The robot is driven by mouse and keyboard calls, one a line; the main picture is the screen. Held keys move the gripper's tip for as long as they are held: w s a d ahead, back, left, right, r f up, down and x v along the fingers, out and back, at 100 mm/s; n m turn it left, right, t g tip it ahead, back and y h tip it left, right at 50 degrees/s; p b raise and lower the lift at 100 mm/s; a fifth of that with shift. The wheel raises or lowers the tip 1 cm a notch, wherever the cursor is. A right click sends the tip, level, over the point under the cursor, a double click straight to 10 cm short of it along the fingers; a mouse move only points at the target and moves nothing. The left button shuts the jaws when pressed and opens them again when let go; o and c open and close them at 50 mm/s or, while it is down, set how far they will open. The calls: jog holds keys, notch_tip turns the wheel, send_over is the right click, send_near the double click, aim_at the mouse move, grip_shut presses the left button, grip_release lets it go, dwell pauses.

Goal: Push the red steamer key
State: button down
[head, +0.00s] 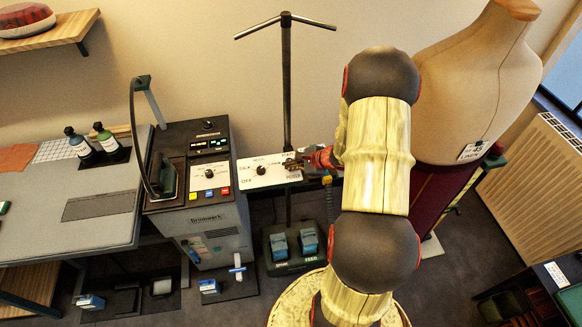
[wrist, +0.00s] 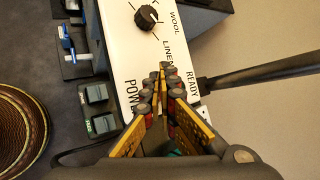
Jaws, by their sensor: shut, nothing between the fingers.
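A small red key (head: 226,191) sits at the right end of a row of coloured keys on the front of the dark steamer console (head: 180,135). A white control panel (head: 247,181) with black dials and printed labels extends to the right of the console. My gripper (head: 296,163) is shut and empty at the right end of this panel, to the right of the red key. In the wrist view my fingertips (wrist: 161,70) are over the panel (wrist: 128,45) near the READY and POWER lettering, covering part of it. I cannot tell whether they touch it. The red key is not seen there.
A black stand pole (head: 287,80) rises behind the panel. A dress form (head: 470,80) stands right of my arm. Two bottles (head: 105,138) stand on the grey table (head: 60,230) at left. A pedal unit (head: 292,262) is on the floor below the panel.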

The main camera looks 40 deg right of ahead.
jog(key=shift+r, duration=0.3)
notch_tip(320, 180, up, 6)
jog(key=p, duration=0.3)
dwell(0.4)
dwell(0.5)
